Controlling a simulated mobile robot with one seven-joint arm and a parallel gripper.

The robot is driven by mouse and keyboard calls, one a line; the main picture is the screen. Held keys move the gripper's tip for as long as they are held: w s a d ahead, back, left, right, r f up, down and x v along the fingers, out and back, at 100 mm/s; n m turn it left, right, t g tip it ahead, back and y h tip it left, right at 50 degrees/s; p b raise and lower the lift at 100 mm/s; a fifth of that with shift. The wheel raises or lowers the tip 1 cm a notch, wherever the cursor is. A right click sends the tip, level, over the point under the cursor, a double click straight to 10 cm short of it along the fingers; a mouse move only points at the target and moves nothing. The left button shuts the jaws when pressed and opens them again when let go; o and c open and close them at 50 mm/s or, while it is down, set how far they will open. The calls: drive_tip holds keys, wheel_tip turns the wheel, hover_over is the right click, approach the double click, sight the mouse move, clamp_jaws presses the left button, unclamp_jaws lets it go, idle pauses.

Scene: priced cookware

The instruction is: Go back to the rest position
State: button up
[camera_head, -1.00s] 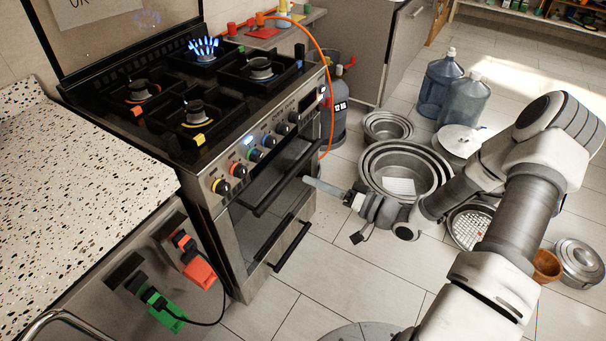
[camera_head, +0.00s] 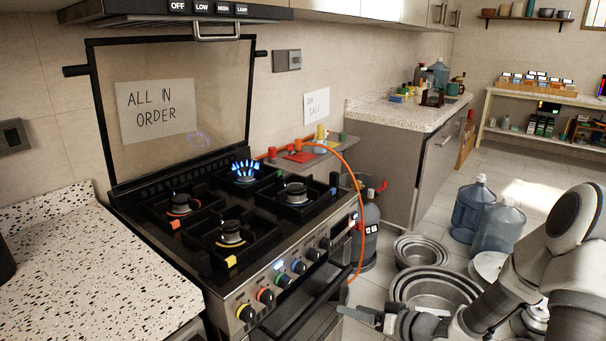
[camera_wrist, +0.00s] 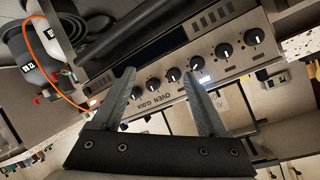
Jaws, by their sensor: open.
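My gripper (camera_wrist: 160,100) is open and empty; its two grey fingers stand apart in the wrist view, with the stove's front panel beyond them. In the head view my gripper (camera_head: 355,313) is at the bottom, right of the oven front and left of the nested metal pots; it seems clear of both. My arm reaches in from the lower right.
Nested metal pots (camera_head: 432,284) and blue water bottles (camera_head: 473,208) stand on the floor at right. A grey gas cylinder (camera_head: 364,240) with an orange hose (camera_head: 352,185) is beside the stove. A speckled counter (camera_head: 80,260) is at left. Floor further back is open.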

drive_tip(key=s+d+r+h, duration=0.1)
drive_tip(key=d+r+h, duration=0.25)
drive_tip(key=r, duration=0.25)
drive_tip(key=s+d+r+g+h, duration=0.1)
drive_tip(key=d+r+h, duration=0.1)
drive_tip(key=r+h, duration=0.25)
drive_tip(key=s+d+r+h, duration=0.2)
drive_tip(key=d+r+h, duration=0.1)
drive_tip(key=r, duration=0.3)
drive_tip(key=s+a+r+m+g+y, duration=0.1)
drive_tip(key=s+a+r, duration=0.3)
drive_tip(key=s, duration=0.6)
drive_tip(key=s+a+r+m+g, duration=0.1)
drive_tip(key=s+a+r+g, duration=0.2)
drive_tip(key=s, duration=0.8)
wheel_tip(320, 180, up, 14)
drive_tip(key=t+p, duration=0.1)
drive_tip(key=p, duration=1.1)
drive_tip(key=shift+s+a+f+y, duration=0.15)
drive_tip(key=shift+s+a+y, duration=0.15)
drive_tip(key=shift+a, duration=0.1)
drive_tip(key=shift+a, duration=0.15)
